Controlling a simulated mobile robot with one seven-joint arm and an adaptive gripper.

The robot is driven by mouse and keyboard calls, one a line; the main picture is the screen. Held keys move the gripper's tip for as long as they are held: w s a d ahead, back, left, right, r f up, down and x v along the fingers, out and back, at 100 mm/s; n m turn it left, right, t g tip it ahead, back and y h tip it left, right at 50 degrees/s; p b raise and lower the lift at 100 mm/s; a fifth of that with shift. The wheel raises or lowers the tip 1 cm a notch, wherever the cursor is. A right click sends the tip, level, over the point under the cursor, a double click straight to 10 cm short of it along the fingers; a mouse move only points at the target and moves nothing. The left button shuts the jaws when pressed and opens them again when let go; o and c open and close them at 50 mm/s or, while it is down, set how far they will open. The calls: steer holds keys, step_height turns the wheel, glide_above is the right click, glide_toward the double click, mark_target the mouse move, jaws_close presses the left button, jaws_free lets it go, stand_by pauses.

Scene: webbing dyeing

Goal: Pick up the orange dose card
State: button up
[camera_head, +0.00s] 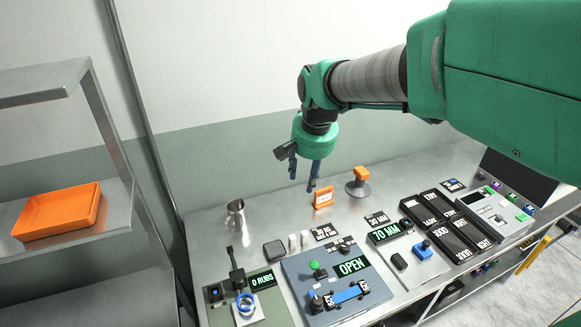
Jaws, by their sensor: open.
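The orange dose card (323,198) stands upright on the steel bench, towards its back edge. It is small, with a pale printed face. My gripper (302,180) points down with its fingers apart and nothing between them. In the picture it is just above and to the left of the card. I cannot tell its exact height or whether it lines up with the card.
An orange-topped stand (359,182) is just right of the card. A metal jug (236,217) stands to the left. A blue-grey panel (300,280) lies in front, with more control boxes to the right. An orange tray (58,212) sits on the left shelf.

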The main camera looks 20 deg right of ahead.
steer(key=w+d+f+m+g+p, duration=0.1)
steer(key=w+d+p, duration=0.15)
steer(key=w, duration=0.25)
steer(key=w+d+f+m+p, duration=0.1)
steer(key=w+d+m, duration=0.1)
steer(key=w+d, duration=0.15)
steer(key=m+g+p, duration=0.2)
steer(key=m+p, duration=0.5)
steer(key=p, duration=0.4)
glide_above(325, 190)
step_height(325, 190, down, 19)
steer(key=shift+a+f, duration=0.1)
steer(key=shift+f, duration=0.05)
steer(key=shift+f, duration=0.1)
steer(key=shift+f, duration=4.2)
steer(key=shift+f, duration=0.15)
